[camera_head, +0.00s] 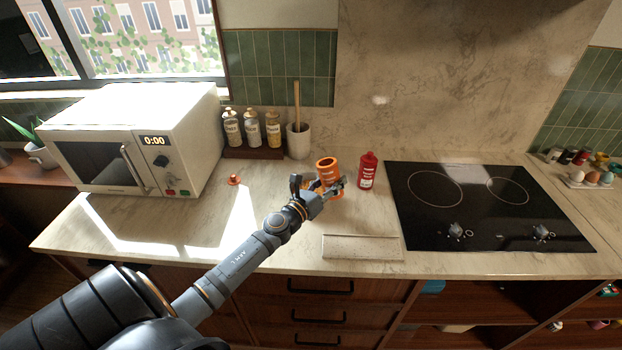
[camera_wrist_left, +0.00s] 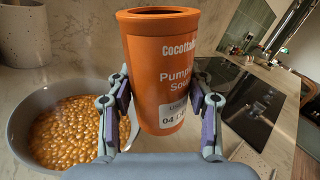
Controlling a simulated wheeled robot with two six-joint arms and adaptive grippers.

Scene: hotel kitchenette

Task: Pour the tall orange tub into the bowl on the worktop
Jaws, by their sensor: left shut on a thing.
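The tall orange tub (camera_head: 327,167) is held by my left gripper (camera_head: 320,191) over the worktop. In the left wrist view the orange tub (camera_wrist_left: 160,70) stands between the two fingers (camera_wrist_left: 160,118), close to upright, with its open rim at the top and a pumpkin soup label. Its contents are hidden. The grey bowl (camera_wrist_left: 22,104) is left of the tub in the left wrist view and holds many orange-brown beans or kernels. In the head view the bowl is mostly hidden by the gripper and tub. My right gripper is not in view.
A red bottle (camera_head: 368,171) stands just right of the tub, before the black hob (camera_head: 480,205). A white utensil pot (camera_head: 298,142) and several jars (camera_head: 252,130) stand behind. An orange lid (camera_head: 234,180) lies near the microwave (camera_head: 135,140). A pale board (camera_head: 362,247) lies in front.

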